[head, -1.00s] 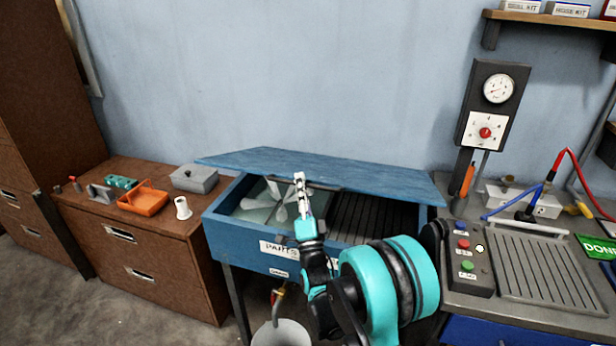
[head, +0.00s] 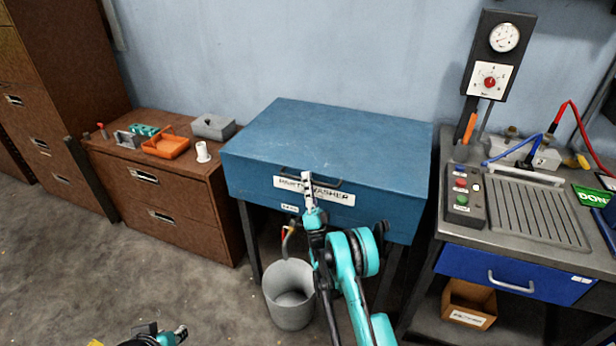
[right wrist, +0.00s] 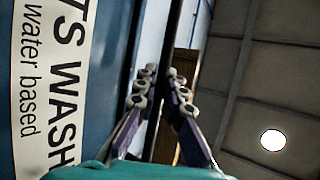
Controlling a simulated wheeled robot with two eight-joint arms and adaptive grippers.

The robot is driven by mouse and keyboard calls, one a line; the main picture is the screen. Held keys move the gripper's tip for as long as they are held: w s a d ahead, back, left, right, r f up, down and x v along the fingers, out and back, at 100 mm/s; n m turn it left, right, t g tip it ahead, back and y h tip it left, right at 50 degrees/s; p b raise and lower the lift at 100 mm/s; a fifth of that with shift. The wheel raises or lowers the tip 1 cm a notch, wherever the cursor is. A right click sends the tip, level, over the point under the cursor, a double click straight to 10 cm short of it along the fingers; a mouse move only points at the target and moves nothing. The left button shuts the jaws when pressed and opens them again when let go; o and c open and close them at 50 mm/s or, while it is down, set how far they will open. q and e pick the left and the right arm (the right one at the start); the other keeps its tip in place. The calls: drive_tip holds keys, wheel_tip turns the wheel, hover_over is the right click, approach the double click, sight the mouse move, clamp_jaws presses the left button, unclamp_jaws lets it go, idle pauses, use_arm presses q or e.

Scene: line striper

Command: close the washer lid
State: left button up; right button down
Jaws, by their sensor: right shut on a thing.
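The blue washer lid (head: 330,138) lies flat over the washer tub (head: 380,218), with no gap visible along its front edge. The dark lid handle (head: 332,184) sits at the front edge, above the white washer label (head: 345,196).
A grey bucket (head: 290,298) stands on the floor below the washer. A brown cabinet (head: 185,205) with an orange tray (head: 166,147) and small parts is at left. A metal workbench (head: 535,215) with a control box (head: 464,200) is close at right.

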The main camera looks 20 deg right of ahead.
drive_tip(key=shift+s+a+f, duration=0.1)
drive_tip(key=shift+a+f, duration=0.05)
drive_tip(key=shift+f, duration=0.25)
drive_tip(key=c, duration=1.6)
unclamp_jaws()
drive_tip(key=shift+f, duration=0.1)
drive_tip(key=shift+w+f, duration=0.1)
drive_tip(key=shift+w, duration=0.1)
drive_tip(key=shift+r, duration=0.25)
wheel_tip(320, 180, up, 10)
drive_tip(key=shift+f, duration=0.15)
